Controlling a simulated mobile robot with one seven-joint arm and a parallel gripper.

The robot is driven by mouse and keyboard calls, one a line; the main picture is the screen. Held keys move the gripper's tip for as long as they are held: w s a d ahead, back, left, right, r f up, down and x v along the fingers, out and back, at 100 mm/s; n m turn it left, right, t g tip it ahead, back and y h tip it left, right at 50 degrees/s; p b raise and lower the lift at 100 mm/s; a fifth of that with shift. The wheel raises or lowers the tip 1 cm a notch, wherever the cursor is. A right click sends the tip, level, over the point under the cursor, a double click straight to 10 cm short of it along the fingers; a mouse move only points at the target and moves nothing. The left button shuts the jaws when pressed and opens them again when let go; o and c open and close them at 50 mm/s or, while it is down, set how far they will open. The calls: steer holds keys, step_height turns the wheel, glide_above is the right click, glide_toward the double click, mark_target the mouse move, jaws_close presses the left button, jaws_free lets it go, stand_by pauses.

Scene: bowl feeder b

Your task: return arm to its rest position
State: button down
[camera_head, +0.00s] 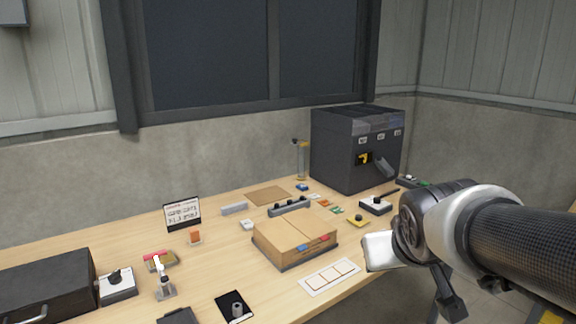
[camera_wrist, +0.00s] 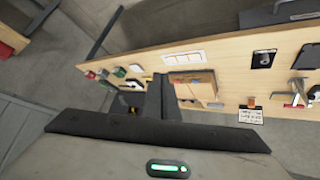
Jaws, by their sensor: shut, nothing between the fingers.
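My arm reaches in from the right in the head view, with its end in front of the right end of the workbench (camera_head: 95,248). The fingers cannot be made out clearly there. In the wrist view my gripper (camera_wrist: 160,90) shows as dark fingers close together, with nothing held between them. It is clear of the bench objects, and the bench lies beyond it.
A dark feeder machine (camera_head: 350,150) stands at the back right. A cardboard box (camera_head: 290,238) sits mid-bench, with a white card (camera_head: 330,277) before it. A black case (camera_head: 45,288) stands at the left. Several small parts lie between. The floor before the bench looks open.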

steer(key=s+a+f+g+y, duration=0.1)
steer(key=s+a, duration=0.1)
steer(key=s, duration=0.4)
steer(key=s+a+g+y, duration=0.1)
steer(key=s+a, duration=0.2)
steer(key=s, duration=0.4)
step_height(320, 180, up, 15)
steer(key=p, duration=1.5)
steer(key=shift+w+d+r+m+g+p, duration=0.2)
steer(key=shift+m+g+p, duration=0.1)
steer(key=shift+p, duration=0.05)
